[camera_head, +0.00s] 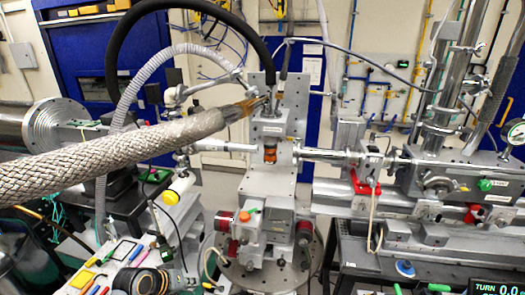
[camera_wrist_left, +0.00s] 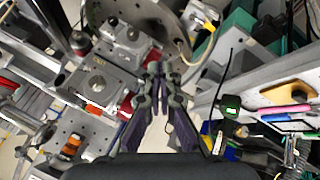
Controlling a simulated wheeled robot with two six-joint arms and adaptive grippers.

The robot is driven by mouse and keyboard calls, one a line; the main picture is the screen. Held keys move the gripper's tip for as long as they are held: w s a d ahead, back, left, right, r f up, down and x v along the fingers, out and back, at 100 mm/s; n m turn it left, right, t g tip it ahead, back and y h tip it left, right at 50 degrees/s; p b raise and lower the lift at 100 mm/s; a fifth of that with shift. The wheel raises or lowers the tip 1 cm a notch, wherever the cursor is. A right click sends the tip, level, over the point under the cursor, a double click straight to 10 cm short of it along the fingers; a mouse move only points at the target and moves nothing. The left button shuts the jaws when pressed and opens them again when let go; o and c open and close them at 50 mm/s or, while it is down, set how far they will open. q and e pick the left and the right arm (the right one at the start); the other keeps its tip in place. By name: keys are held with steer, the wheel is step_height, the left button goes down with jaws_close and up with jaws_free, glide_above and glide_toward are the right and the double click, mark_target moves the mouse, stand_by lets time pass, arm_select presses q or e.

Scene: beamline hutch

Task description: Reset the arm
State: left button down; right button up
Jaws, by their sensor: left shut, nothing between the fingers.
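My left gripper (camera_wrist_left: 160,70) shows in the left wrist view, its two dark fingers close together with nothing between them. It points toward a grey metal stage assembly (camera_wrist_left: 105,80) and a round perforated plate (camera_wrist_left: 150,18), with no visible grasp on either. My right gripper is in neither view.
A tray of tools and pens (camera_head: 120,255) lies at the lower left. A thick braided hose (camera_head: 120,145) crosses from the left to the central column (camera_head: 285,120). A beam pipe and rail (camera_head: 420,200) fill the right. Loose cables hang around.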

arm_select(q)
steer(key=s+a+f+g+y+b, duration=0.15)
steer(key=s+f, duration=0.25)
steer(key=f, duration=0.6)
steer(key=s+a+f+y, duration=0.1)
steer(key=s+a+f, duration=0.25)
steer(key=f, duration=0.65)
steer(key=s+a+f+g+y+b, duration=0.15)
steer(key=s+f, duration=0.25)
steer(key=f, duration=0.6)
steer(key=s+f+m, duration=0.1)
steer(key=s+f, duration=0.4)
steer(key=s, duration=0.5)
steer(key=s+f+m+g+b, duration=0.1)
steer(key=s+f, duration=0.5)
steer(key=s, duration=0.4)
steer(key=s+f+m+g, duration=0.1)
steer(key=s+f, duration=0.5)
steer(key=s, duration=0.4)
steer(key=shift+d+f+y, duration=0.15)
steer(key=shift+d+y, duration=0.1)
steer(key=shift+y, duration=0.15)
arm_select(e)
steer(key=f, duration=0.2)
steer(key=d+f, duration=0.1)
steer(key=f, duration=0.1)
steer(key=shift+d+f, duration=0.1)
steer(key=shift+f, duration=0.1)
arm_select(q)
steer(key=shift+w, duration=0.1)
